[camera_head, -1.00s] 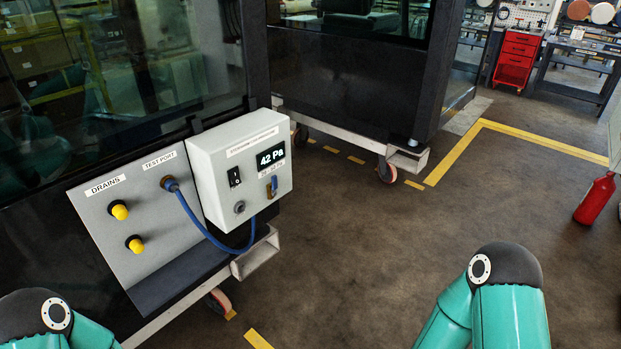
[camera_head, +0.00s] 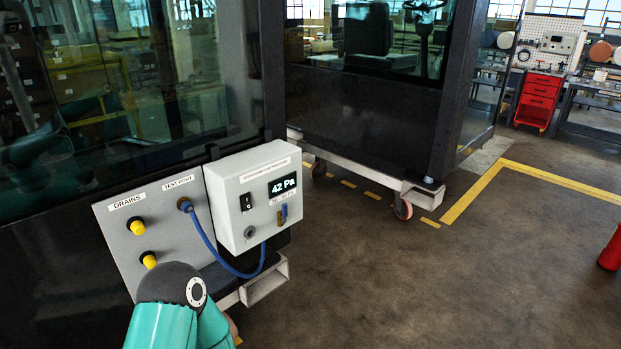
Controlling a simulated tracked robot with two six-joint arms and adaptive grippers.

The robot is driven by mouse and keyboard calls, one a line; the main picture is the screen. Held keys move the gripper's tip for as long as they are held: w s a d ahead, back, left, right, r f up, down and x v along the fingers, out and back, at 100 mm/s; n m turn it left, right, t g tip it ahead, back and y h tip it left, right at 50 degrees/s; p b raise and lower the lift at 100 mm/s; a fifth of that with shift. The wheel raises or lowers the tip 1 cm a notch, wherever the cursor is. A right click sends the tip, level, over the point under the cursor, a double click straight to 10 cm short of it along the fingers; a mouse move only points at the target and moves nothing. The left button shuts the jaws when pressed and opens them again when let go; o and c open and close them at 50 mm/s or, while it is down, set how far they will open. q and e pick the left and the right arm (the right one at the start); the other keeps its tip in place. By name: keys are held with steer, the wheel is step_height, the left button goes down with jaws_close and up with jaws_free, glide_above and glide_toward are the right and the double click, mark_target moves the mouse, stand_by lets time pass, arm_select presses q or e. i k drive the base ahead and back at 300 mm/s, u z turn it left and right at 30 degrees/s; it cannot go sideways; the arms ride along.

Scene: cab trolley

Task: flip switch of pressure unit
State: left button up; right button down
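The pressure unit (camera_head: 258,232) is a white box on the side of the cab at centre left. Its display reads 42 Pa. Its black rocker switch (camera_head: 246,202) is on the front, left of the display. A blue hose (camera_head: 212,249) runs from the unit to the test port (camera_head: 186,206) on the grey panel beside it. A blue-handled valve (camera_head: 284,211) sits below the display. A teal arm link of mine is in front of the panel's lower part. Neither gripper shows in the view.
The grey panel (camera_head: 112,222) carries two yellow drain caps (camera_head: 138,227). A second cab on a wheeled trolley (camera_head: 372,186) stands behind. A red cylinder (camera_head: 611,250) is at the right edge, and a red drawer cabinet (camera_head: 538,98) is far right.

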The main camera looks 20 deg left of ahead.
mark_target(246, 201)
steer(key=z, duration=0.1)
steer(key=i, duration=0.85)
steer(key=u, duration=0.6)
steer(key=i, duration=0.7)
steer(key=u, duration=0.5)
steer(key=k, duration=0.9)
steer(key=u, duration=0.2)
steer(key=i, duration=0.9)
steer(key=z, duration=0.1)
